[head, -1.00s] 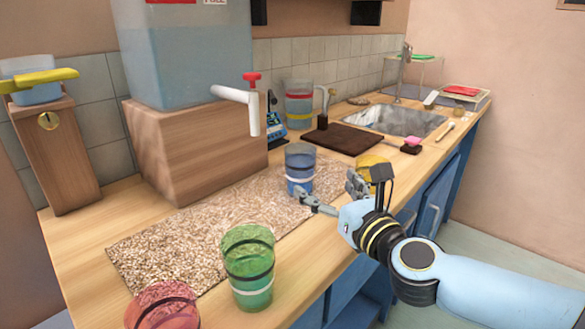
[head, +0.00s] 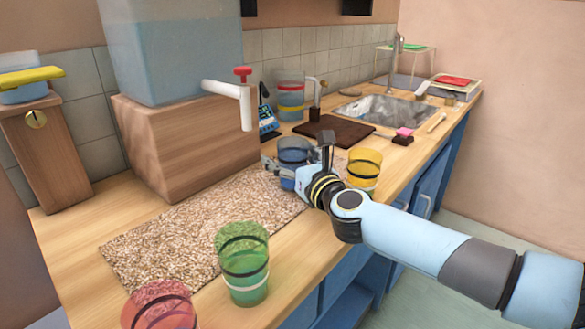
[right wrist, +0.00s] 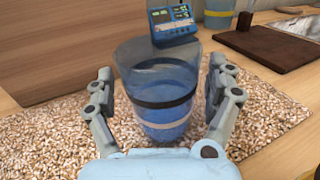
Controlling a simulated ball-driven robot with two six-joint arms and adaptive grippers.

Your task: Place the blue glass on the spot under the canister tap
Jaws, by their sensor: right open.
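The blue glass (head: 293,151) stands upright on the speckled mat (head: 160,244), with a dark band and a white band around it. In the right wrist view the blue glass (right wrist: 160,95) is between the two fingers of my right gripper (right wrist: 166,100), which is open with gaps on both sides. In the head view my right gripper (head: 289,172) partly hides the glass. The canister tap (head: 240,92) is a white pipe with a red handle and a downward spout, left of the glass. My left gripper is not in view.
The clear canister (head: 172,50) sits on a wooden block (head: 185,150). A green glass (head: 243,265), a red glass (head: 160,308) and a yellow glass (head: 364,168) stand near the counter's front edge. A blue device (head: 267,121) and a dark board (head: 334,132) lie behind.

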